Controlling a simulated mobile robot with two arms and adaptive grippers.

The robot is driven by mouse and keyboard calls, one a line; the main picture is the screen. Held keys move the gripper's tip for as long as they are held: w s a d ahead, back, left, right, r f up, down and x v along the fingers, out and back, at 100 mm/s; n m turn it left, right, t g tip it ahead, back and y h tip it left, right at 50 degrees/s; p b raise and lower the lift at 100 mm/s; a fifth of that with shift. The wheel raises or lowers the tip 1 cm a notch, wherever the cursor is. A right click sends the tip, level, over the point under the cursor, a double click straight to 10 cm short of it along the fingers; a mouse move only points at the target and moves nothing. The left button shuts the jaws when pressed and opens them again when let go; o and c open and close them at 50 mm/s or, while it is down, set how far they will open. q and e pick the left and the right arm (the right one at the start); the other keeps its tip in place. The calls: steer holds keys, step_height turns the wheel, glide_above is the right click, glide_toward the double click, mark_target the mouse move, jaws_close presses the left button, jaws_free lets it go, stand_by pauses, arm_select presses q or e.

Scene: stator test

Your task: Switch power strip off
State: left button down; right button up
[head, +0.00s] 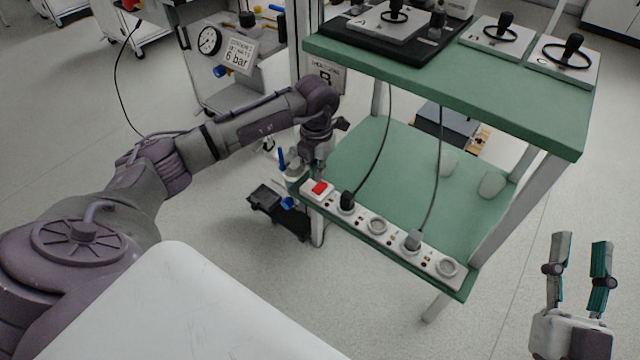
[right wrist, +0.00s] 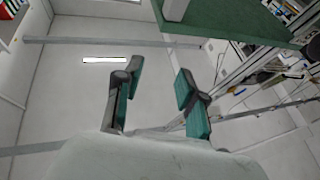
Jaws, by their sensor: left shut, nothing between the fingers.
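A white power strip (head: 396,234) runs along the front edge of the green lower shelf in the head view. Its red switch (head: 319,187) is at the left end. Two plugs, one black (head: 347,200) and one grey (head: 413,240), sit in its sockets. My left gripper (head: 320,168) points down just above the switch end of the strip; its fingers are shut and empty, and whether they touch the switch cannot be told. My right gripper (head: 578,272) is open and empty at the lower right; it also shows in the right wrist view (right wrist: 158,92).
The green table top (head: 440,72) above the shelf bears devices with black knobs. Dark cables (head: 386,140) hang from it to the strip. A pressure gauge (head: 209,40) stands behind my left arm. The floor between shelf and right gripper is clear.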

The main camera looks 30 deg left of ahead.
arm_select(q)
steer(key=shift+r+p, duration=0.5)
steer(key=shift+r, duration=0.15)
steer(key=shift+r+p, duration=0.45)
steer(key=shift+r, duration=0.1)
arm_select(e)
step_height(320, 180, down, 8)
steer(key=w+g+h, duration=0.1)
steer(key=g+h, duration=0.1)
steer(key=g, duration=0.3)
steer(key=shift+d, duration=0.45)
